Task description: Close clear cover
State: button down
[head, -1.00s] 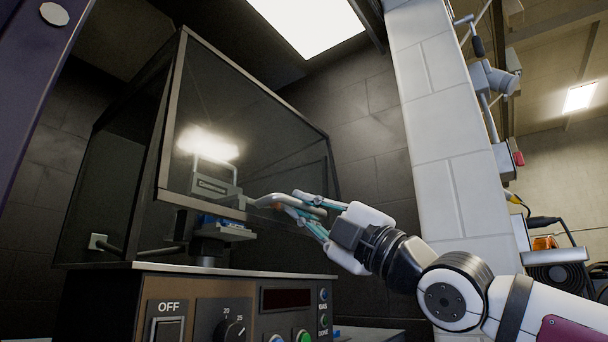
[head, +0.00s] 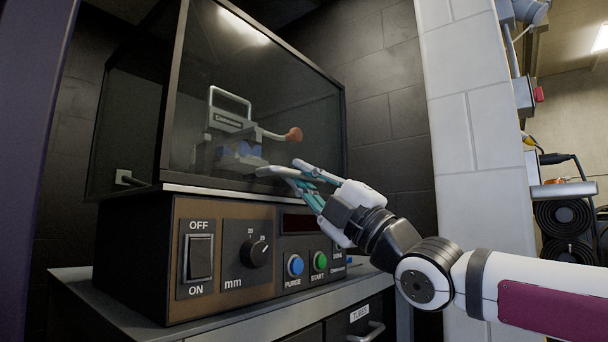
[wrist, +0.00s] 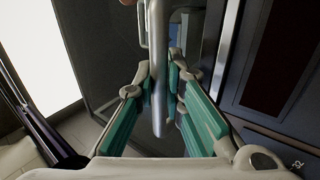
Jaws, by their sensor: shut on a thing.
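The clear cover (head: 262,65) is a dark-framed transparent box over the machine in the head view. Its front lower edge is low, close to the top of the control box (head: 215,240); I cannot tell whether a thin gap is left. A pale bar handle (head: 268,171) sticks out from its lower front. My gripper (head: 304,174) is shut on this handle from the right. In the wrist view the handle (wrist: 158,105) runs between the green finger pads. A grey clamp device (head: 228,135) with an orange-brown knob (head: 294,134) shows through the cover.
The control box front has an OFF/ON switch (head: 200,258), a dial (head: 256,252), a blue button (head: 295,265) and a green button (head: 320,261). A white block pillar (head: 470,130) stands right of the machine, behind my arm. A purple post (head: 38,150) is at the left.

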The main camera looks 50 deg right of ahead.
jog(key=shift+w+f, duration=0.25)
jog(key=shift+f, duration=0.3)
jog(key=c, duration=1.9)
grip_release()
jog(key=shift+c, duration=0.2)
jog(key=v, duration=1.2)
jog(key=shift+r, duration=0.2)
jog(key=shift+s, duration=0.2)
